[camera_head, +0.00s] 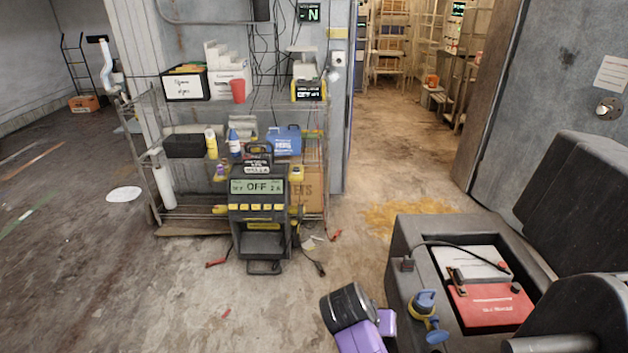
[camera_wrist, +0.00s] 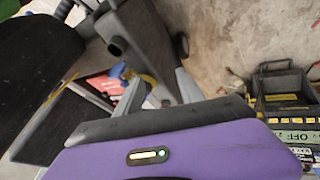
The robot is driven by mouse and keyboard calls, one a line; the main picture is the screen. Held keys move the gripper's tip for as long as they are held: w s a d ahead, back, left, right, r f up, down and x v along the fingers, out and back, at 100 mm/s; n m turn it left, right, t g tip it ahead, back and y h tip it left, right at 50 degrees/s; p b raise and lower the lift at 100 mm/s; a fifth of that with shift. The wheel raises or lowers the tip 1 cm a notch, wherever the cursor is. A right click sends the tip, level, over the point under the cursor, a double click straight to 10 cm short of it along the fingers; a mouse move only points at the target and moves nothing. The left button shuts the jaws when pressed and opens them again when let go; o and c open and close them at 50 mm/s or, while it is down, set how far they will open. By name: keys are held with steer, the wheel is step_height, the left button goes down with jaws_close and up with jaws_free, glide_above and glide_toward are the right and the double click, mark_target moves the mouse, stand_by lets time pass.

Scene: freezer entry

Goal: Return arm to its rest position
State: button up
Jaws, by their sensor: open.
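In the wrist view my gripper (camera_wrist: 158,90) shows as two grey fingers standing apart, with nothing between them. Behind the fingers lie a dark machine body, something blue and yellow, and a red item. In the head view a purple arm part (camera_head: 362,338) with a black ribbed end (camera_head: 348,306) shows at the bottom, right of centre. It is beside the grey machine's left side. My fingers cannot be made out in the head view.
A black-yellow charger reading OFF (camera_head: 258,190) stands before a wire shelf (camera_head: 270,102). Cables lie on the floor. The floor left is mostly clear; a doorway (camera_head: 400,130) opens behind.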

steer(key=w+a+r+n+t+y, duration=0.2)
steer(key=w+a+r+t+y, duration=0.1)
steer(key=w+a+r+t, duration=0.15)
steer(key=s+d+r+t, duration=0.2)
steer(key=s+d+r, duration=0.1)
steer(key=s, duration=1.2)
steer(key=s+d+r+t+y, duration=0.1)
steer(key=s+r, duration=0.4)
steer(key=s, duration=1)
steer(key=s+d+r+t, duration=0.3)
steer(key=s+d+r, duration=0.1)
steer(key=s, duration=1.1)
steer(key=shift+s+d+y, duration=0.3)
steer(key=shift+d+y, duration=0.1)
steer(key=shift+d, duration=0.2)
